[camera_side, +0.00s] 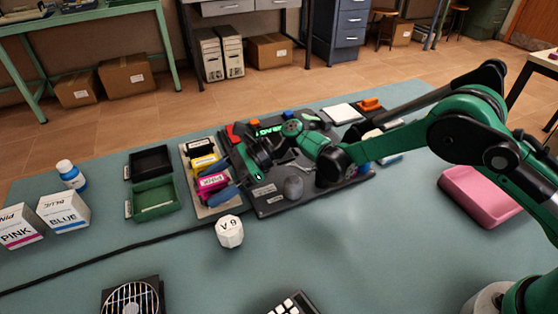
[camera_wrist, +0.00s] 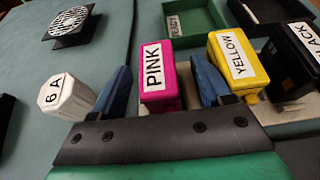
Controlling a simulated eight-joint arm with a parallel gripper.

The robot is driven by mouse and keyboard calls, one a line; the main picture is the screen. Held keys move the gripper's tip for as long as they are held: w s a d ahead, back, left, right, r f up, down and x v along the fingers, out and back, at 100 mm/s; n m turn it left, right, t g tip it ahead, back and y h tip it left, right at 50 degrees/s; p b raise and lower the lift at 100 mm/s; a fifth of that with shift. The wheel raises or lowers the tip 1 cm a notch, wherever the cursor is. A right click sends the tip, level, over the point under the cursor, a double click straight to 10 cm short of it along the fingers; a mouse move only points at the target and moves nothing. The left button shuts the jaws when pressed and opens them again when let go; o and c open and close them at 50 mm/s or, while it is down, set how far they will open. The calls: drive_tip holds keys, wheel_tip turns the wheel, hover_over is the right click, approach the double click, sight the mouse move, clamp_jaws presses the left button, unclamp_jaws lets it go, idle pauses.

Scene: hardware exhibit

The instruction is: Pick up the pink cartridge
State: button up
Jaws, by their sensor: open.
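The pink cartridge (camera_side: 211,182) stands upright in a row on a light holder, between the yellow cartridge (camera_side: 205,162) and the white knob-like piece. In the wrist view the pink cartridge (camera_wrist: 157,80), labelled PINK, lies between the two blue fingers of my gripper (camera_wrist: 161,76). The right finger is between the pink and yellow cartridges. The cartridge's lower end is hidden by the gripper body. My gripper (camera_side: 226,181) also shows in the side view.
The yellow cartridge (camera_wrist: 237,62) and black cartridge (camera_wrist: 292,60) stand close on the right. A white faceted piece (camera_wrist: 67,97) is left of the fingers. A green tray (camera_side: 153,203) and black tray (camera_side: 149,162) lie beyond the holder. A cluttered dark board (camera_side: 270,205) adjoins the holder.

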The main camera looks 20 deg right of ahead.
drive_tip(key=shift+a+f, duration=0.1)
drive_tip(key=shift+a, duration=0.1)
clamp_jaws()
